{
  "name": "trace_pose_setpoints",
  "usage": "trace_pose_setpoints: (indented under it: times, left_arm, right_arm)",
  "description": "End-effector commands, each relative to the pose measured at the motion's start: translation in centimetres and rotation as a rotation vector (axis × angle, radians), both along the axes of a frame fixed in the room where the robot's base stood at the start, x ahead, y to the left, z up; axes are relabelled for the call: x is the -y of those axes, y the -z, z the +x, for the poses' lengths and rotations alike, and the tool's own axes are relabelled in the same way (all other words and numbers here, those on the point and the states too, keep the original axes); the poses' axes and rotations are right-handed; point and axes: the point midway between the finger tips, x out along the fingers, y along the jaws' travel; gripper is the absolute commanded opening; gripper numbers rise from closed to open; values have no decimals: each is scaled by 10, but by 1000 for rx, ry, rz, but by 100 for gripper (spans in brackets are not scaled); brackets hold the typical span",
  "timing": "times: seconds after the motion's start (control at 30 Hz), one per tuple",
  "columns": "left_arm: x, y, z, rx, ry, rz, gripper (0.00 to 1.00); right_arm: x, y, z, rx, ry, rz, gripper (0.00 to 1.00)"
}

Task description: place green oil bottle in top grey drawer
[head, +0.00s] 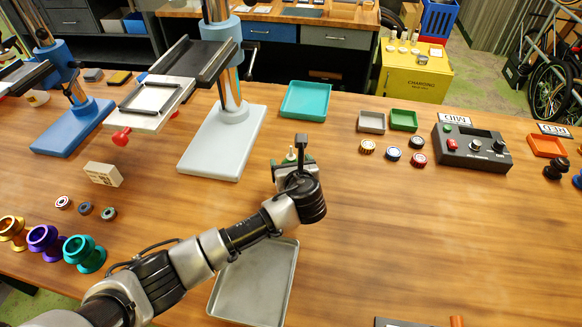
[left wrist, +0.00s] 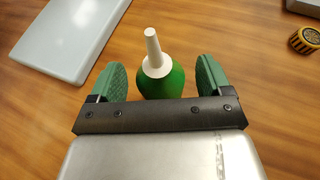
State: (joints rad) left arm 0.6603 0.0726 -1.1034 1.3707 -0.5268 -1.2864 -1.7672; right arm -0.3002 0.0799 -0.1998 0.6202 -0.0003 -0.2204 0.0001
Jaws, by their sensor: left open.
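The green oil bottle (left wrist: 163,82) stands upright on the wooden table, with a white nozzle, in the left wrist view. In the head view only its pale nozzle (head: 291,155) shows clearly; the gripper and wrist hide most of the rest. My left gripper (head: 293,166) is open, its green-padded fingers on either side of the bottle, also in the left wrist view (left wrist: 157,84). No clear squeeze on the bottle shows. A grey drawer front (head: 337,38) sits beside a blue one in the bench at the back and looks closed. My right gripper is not in view.
A grey tray (head: 254,284) lies below my left forearm. A press stand with a pale base (head: 222,142) stands left of the gripper. A teal tray (head: 307,101) is behind it. Small trays, pucks and a control box (head: 472,147) stand right. The front right table is mostly clear.

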Motion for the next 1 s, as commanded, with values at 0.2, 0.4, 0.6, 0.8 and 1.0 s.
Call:
trace_pose_setpoints:
  times: [0.2,0.4,0.6,0.8,1.0]
  left_arm:
    - [-1,3,6,1,1,-3,79]
    - [-1,3,5,0,1,-2,64]
    - [-1,3,5,0,1,-1,33]
    - [-1,2,5,0,1,-2,23]
    - [-1,-1,6,1,1,-2,23]
  right_arm:
    - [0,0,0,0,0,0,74]
    - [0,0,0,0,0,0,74]
    - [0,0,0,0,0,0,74]
    - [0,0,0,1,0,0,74]
    - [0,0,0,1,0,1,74]
